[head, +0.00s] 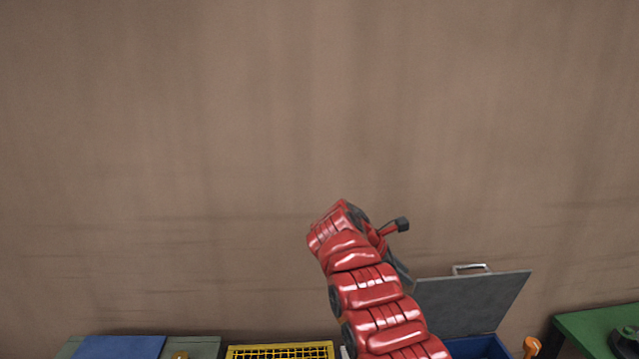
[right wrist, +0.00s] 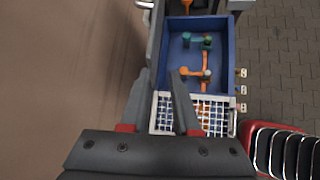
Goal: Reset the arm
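My right arm is red and rises from the bottom of the head view, bending toward the wall. Its dark right gripper (head: 398,268) is partly hidden behind the wrist and overlaps the left edge of a grey lid. In the right wrist view the two fingers of the right gripper (right wrist: 159,73) stand apart with nothing held between them. A blue box (right wrist: 228,55) lies below and beyond the fingers in that view. My left arm and gripper do not show in either view.
The grey lid (head: 470,303) stands open behind the blue box (head: 478,347). Orange and green parts (right wrist: 205,58) lie inside the box. A white grid basket (right wrist: 217,103) is nearby. A yellow crate (head: 280,348) and green table (head: 590,330) flank it. The brown wall (head: 200,130) is bare.

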